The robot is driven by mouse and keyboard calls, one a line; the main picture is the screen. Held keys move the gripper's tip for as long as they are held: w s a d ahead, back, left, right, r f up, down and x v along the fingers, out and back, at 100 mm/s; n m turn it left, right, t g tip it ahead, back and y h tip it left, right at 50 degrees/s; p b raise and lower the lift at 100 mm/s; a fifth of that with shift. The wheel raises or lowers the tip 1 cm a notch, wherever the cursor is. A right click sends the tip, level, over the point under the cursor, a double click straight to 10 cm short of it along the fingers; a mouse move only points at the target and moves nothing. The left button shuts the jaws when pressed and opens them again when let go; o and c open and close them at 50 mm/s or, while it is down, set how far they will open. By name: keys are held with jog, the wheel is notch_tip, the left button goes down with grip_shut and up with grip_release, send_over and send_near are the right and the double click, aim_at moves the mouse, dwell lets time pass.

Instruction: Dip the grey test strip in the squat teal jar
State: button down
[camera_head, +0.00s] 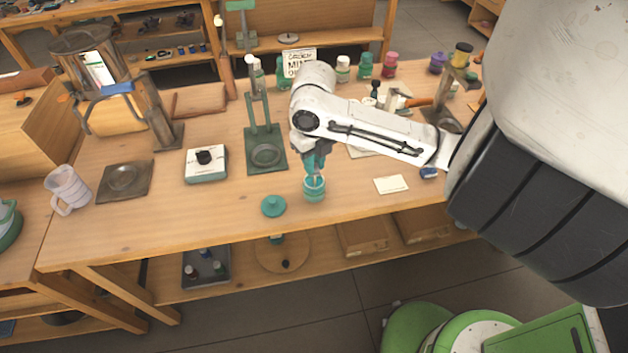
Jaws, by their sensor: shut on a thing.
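The squat teal jar (314,193) stands open near the front edge of the wooden table. A round teal lid (273,206) with a knob lies on the table just left of it. My gripper (316,165) points down directly above the jar, its tips at or very near the jar's mouth. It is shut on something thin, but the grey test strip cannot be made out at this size. Whether a strip reaches into the jar is hidden by the gripper and the jar's rim.
A white card (391,184) lies to the right. Several jars (343,69) line the back. The front edge is close.

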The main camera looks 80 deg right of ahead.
jog(key=shift+f+b, duration=1.1)
jog(key=shift+f, duration=0.1)
jog(key=shift+r, duration=0.15)
dwell(1.5)
jog(key=shift+r+p, duration=2)
jog(key=shift+r, duration=0.9)
jog(key=shift+r+p, duration=1.7)
jog(key=shift+r, duration=0.8)
jog(key=shift+f, duration=0.1)
